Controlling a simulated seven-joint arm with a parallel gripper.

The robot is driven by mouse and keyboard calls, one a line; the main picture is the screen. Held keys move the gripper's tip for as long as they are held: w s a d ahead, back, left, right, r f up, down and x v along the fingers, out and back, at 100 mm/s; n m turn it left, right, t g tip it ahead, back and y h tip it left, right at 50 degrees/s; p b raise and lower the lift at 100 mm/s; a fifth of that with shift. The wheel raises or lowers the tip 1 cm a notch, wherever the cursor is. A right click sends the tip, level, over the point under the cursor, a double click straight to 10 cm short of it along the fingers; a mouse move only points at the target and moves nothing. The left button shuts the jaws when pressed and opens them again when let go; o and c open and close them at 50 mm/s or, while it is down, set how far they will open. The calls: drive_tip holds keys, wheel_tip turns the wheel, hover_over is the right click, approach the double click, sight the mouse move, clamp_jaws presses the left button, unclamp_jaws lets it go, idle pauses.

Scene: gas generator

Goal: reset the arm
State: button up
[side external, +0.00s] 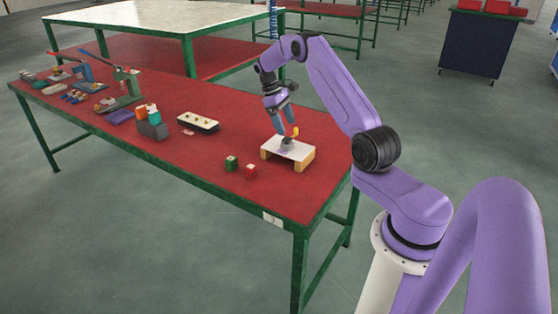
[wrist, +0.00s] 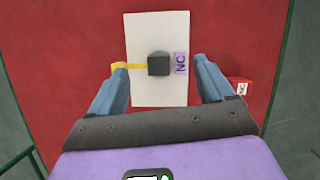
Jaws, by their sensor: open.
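My gripper (side external: 283,121) hangs with its blue fingers pointing down over a white board (side external: 275,149). The board rests on tan wooden blocks (side external: 306,162) near the right end of the red table. A small dark block (wrist: 158,64) with a yellow strip (wrist: 136,66) stands on the board. In the wrist view my open gripper (wrist: 158,66) has one finger on each side of the dark block, with gaps to it. Its height above the block is hard to tell. A purple label reading NC (wrist: 181,63) lies on the board beside the block.
A cream tray (side external: 198,122), a grey holder with bottles (side external: 151,127) and several tools stand farther left. The table's front right corner is clear.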

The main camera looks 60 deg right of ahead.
drive_tip(key=w+a+r+n+t+h, duration=0.1)
drive_tip(key=a+r, duration=0.2)
drive_tip(key=a, duration=0.5)
drive_tip(key=w+a+r+n+t, duration=0.1)
drive_tip(key=a+r+n, duration=0.15)
drive_tip(key=a, duration=0.55)
drive_tip(key=s+a+r+n+t, duration=0.1)
drive_tip(key=s+a+r, duration=0.15)
drive_tip(key=a, duration=0.35)
drive_tip(key=s+a+r+n, duration=0.1)
drive_tip(key=s+a+r, duration=0.15)
drive_tip(key=a, duration=0.35)
drive_tip(key=s+a+r+n+t, duration=0.1)
drive_tip(key=s+a, duration=0.3)
drive_tip(key=s, duration=0.3)
drive_tip(key=s+a+r+n, duration=0.1)
drive_tip(key=s+a+n, duration=0.1)
drive_tip(key=s+a, duration=0.4)
drive_tip(key=s+d+f+n+y, duration=0.1)
drive_tip(key=s+d+n+y, duration=0.1)
drive_tip(key=s, duration=1.4)
drive_tip(key=shift+s+f+t, duration=0.15)
drive_tip(key=shift+s+t, duration=0.05)
drive_tip(key=shift+t, duration=0.1)
